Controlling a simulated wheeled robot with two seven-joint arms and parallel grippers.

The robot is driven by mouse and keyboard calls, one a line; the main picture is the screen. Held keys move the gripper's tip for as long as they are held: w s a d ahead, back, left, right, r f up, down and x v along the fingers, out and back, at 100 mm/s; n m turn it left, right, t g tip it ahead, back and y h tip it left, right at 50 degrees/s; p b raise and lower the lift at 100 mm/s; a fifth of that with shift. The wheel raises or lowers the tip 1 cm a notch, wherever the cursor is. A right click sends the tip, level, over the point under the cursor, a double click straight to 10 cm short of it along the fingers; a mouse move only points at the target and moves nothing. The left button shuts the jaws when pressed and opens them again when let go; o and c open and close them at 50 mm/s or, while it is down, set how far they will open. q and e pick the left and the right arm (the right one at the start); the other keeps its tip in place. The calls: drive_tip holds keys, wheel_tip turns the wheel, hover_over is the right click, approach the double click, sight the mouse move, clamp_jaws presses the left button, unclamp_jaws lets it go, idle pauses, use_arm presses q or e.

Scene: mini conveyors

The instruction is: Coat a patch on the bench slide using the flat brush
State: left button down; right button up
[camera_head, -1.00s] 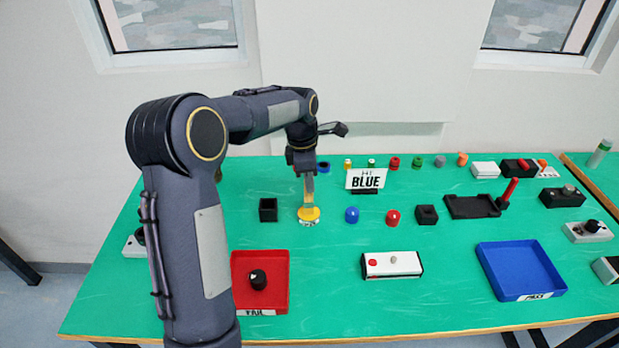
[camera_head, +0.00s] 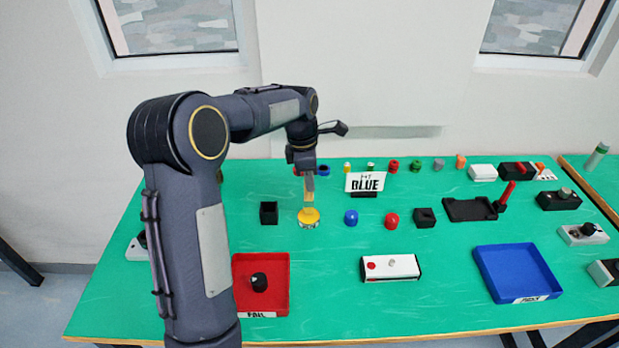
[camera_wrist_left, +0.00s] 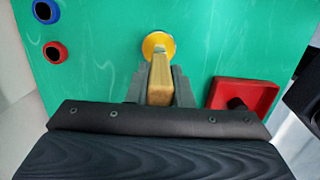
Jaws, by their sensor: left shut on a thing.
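My left gripper (camera_head: 309,174) points down over the green bench and is shut on a light wooden handle, taken as the flat brush (camera_head: 309,189). The handle also shows between the fingers in the left wrist view (camera_wrist_left: 160,82). Its lower end meets a round yellow piece (camera_head: 309,215) with a pale lower edge. The yellow piece also shows beyond the handle in the left wrist view (camera_wrist_left: 158,44). Whether it is part of the brush or a separate pot, I cannot tell. The bristles are hidden. I cannot pick out the bench slide for sure. My right gripper is out of view.
A black block (camera_head: 268,213) stands left of the yellow piece, with a blue cap (camera_head: 351,217) and a red cap (camera_head: 391,221) to its right. A red tray (camera_head: 279,300) and blue tray (camera_head: 548,284) lie in front.

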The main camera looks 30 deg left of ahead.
use_arm(q)
drive_tip(key=shift+r+p, duration=2.05)
drive_tip(key=shift+r, duration=0.55)
drive_tip(key=shift+f, duration=0.15)
